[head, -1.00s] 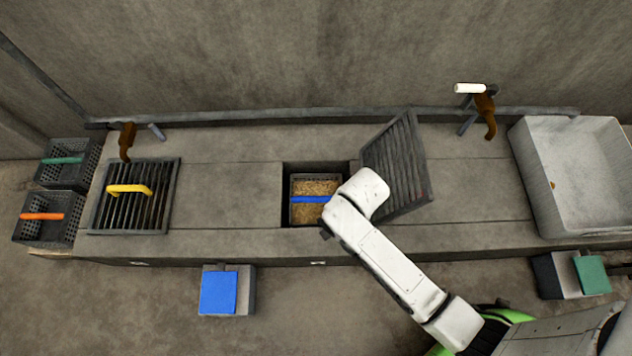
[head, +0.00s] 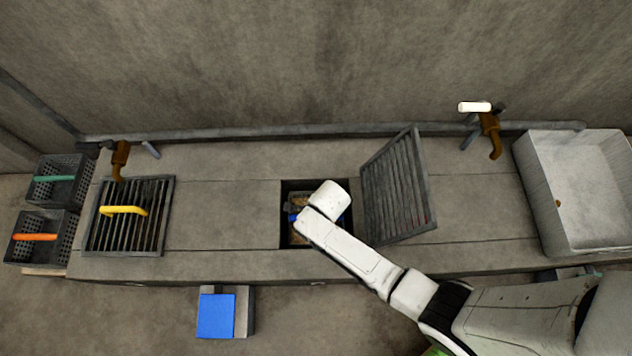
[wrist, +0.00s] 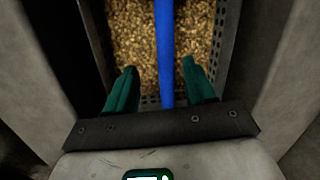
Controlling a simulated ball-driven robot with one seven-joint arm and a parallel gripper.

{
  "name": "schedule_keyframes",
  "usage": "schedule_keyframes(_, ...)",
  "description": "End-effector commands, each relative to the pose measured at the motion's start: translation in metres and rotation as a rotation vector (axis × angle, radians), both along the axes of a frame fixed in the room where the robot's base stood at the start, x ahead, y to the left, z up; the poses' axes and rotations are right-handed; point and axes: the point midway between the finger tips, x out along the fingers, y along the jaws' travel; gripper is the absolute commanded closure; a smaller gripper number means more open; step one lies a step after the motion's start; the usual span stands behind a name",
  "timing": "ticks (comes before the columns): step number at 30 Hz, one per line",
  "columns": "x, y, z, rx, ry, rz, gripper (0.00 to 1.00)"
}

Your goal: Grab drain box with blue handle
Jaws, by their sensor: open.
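The drain box (wrist: 229,38) holds brown grain and sits down in the square opening of the counter. Its blue handle (wrist: 164,45) runs lengthwise up the middle of the wrist view. My gripper (wrist: 160,78) is open, with one green finger on each side of the handle and a gap on both sides. In the head view my arm covers most of the box, and only a bit of the blue handle (head: 293,217) and grain shows. The fingers are hidden there.
An open slatted grate (head: 398,187) leans up right of the opening. A closed grate (head: 110,235) with a yellow handle lies left. Baskets with green (head: 53,178) and orange (head: 35,237) handles stand far left. A white basin (head: 540,205) stands right.

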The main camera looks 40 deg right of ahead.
Motion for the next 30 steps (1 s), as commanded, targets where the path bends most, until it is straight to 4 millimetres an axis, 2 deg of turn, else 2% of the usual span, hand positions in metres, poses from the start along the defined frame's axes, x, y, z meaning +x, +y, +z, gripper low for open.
schedule_keyframes(5, 0.003, -0.001, -0.008, 0.000, -0.001, 0.000, 0.46)
schedule_keyframes(15, 0.015, -0.004, -0.048, 0.000, -0.001, 0.001, 0.46)
schedule_keyframes(24, 0.015, -0.004, -0.051, -0.001, -0.002, 0.001, 0.46)
schedule_keyframes(30, 0.015, -0.004, -0.051, -0.001, -0.002, 0.001, 0.64)
